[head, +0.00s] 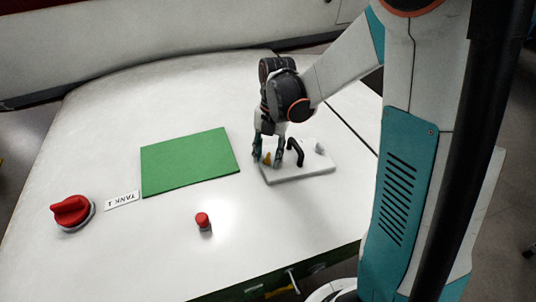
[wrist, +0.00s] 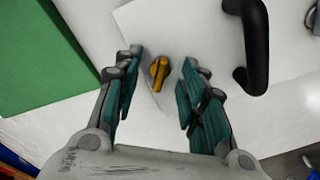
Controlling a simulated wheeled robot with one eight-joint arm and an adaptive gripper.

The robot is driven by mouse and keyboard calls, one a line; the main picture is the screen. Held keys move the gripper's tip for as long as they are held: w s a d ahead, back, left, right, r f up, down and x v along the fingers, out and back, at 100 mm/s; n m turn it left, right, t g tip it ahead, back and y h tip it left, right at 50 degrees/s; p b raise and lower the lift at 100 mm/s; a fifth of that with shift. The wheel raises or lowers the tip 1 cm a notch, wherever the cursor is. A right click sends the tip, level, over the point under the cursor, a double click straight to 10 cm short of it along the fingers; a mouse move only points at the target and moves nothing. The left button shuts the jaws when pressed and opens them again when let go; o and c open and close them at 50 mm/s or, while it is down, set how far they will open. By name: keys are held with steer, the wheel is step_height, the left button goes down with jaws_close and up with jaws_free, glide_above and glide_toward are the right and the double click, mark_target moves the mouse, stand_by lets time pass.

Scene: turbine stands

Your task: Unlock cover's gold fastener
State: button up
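The gold fastener (wrist: 158,73) is a small knob on the near-left part of the white cover plate (wrist: 200,55). It also shows in the head view (head: 267,159), partly beside the fingers. My gripper (wrist: 158,90) is open, its teal fingers on either side of the fastener with gaps at both sides. In the head view my gripper (head: 267,158) points down over the left edge of the cover (head: 305,175). Whether the fingertips are at the fastener's height cannot be told. A black handle (wrist: 250,45) stands on the cover right of the fastener.
A green panel (head: 190,162) lies left of the cover. A red button (head: 203,221), a red rotary knob (head: 71,211) and a "TANK 1" label (head: 122,200) are farther left and nearer. A grey-white fastener (head: 319,148) sits at the cover's right. White surface between them is clear.

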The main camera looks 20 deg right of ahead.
steer(key=shift+w+d+r+p, duration=0.1)
steer(key=shift+d+r+p, duration=0.05)
steer(key=shift+r+p, duration=0.9)
steer(key=shift+w+d+r+p, duration=0.15)
steer(key=shift+r+p, duration=0.45)
steer(key=shift+r, duration=0.85)
